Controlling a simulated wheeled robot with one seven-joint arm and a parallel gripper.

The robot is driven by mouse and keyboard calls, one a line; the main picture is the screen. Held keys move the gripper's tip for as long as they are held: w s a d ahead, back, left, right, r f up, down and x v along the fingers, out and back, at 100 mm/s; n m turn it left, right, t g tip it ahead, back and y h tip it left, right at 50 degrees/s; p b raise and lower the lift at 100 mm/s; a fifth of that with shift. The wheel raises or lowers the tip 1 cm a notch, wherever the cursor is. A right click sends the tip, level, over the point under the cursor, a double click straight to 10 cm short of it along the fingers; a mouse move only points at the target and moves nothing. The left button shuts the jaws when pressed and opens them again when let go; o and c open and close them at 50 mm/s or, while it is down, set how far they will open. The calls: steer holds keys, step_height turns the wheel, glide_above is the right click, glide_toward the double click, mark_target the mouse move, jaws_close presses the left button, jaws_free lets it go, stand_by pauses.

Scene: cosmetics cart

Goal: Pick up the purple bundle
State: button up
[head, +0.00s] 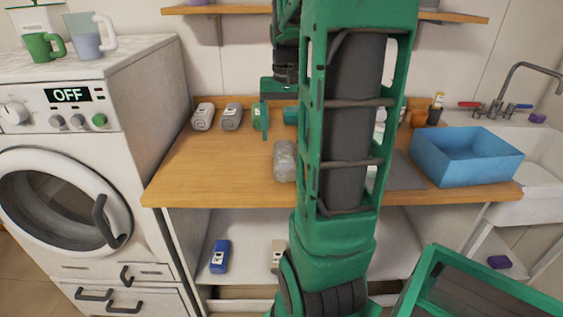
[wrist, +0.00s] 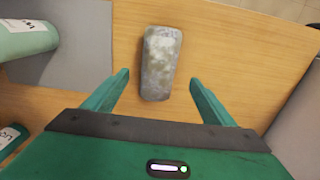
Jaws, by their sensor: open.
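No thing in view is clearly a purple bundle. A small purple item (head: 537,118) lies by the sink at the right, and a dark purple block (head: 499,262) lies low at the right; both are too small to identify. My gripper (wrist: 160,78) is open and empty above the wooden counter. A mottled grey block (wrist: 160,62) lies just beyond its fingertips in the wrist view; it also shows in the head view (head: 284,161) beside my arm. My arm hides the middle of the counter in the head view.
A blue basin (head: 467,156) sits at the right. A blue roll (head: 219,257) lies on the lower shelf. A green cylinder (wrist: 24,38) is on a grey mat (wrist: 85,65). A washing machine (head: 90,150) stands left.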

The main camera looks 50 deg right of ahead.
mark_target(285, 151)
step_height(285, 151, down, 10)
steer(key=shift+s+r, duration=0.1)
steer(key=shift+r, duration=0.05)
stand_by(0.4)
steer(key=c, duration=1.4)
